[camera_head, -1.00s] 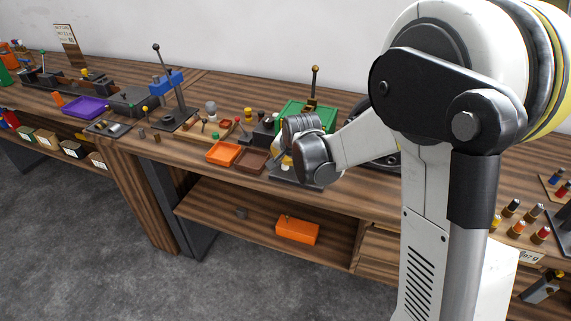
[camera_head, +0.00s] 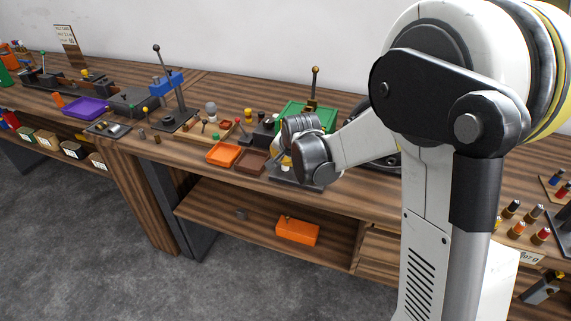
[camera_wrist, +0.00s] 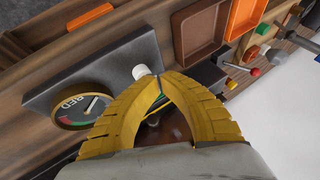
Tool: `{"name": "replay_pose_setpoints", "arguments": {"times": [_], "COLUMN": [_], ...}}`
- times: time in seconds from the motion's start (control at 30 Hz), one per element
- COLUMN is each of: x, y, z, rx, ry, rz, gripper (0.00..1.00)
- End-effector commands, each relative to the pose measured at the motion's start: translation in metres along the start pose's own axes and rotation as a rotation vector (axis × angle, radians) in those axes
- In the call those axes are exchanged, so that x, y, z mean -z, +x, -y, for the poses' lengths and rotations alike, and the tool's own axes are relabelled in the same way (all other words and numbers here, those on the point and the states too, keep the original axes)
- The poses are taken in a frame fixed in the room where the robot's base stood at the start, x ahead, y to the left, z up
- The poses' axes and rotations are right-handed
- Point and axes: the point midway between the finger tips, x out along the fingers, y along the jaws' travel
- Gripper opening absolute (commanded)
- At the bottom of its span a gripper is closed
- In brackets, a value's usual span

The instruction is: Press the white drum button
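The white drum button (camera_wrist: 140,72) is a small white cylinder standing on a dark grey panel (camera_wrist: 95,70) in the wrist view. My gripper (camera_wrist: 158,77) has two curved yellow ribbed fingers whose tips come together just right of the button in the picture. Nothing shows held between the fingers. The tips look very close to the button, but I cannot tell whether they touch it. A round dial (camera_wrist: 82,106) with a needle and a brass rim sits on the same panel, partly covered by the left finger. In the head view my wrist hides most of this spot.
A brown tray (camera_wrist: 222,58) and an orange tray (camera_wrist: 240,18) lie beyond the panel in the wrist view. The bench front edge is close.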

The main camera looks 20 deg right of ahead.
Motion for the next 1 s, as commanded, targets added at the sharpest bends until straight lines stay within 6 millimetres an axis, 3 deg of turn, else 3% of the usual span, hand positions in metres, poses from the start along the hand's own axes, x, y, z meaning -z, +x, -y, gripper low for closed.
{"name": "replay_pose_setpoints", "arguments": {"times": [0.6, 1.0], "x": [0.026, 0.026], "y": [-0.048, -0.047], "z": [0.026, 0.025], "rx": [0.000, 0.000], "ry": [0.000, 0.000], "rz": [-0.001, -0.001], "gripper": [0.00, 0.00]}}
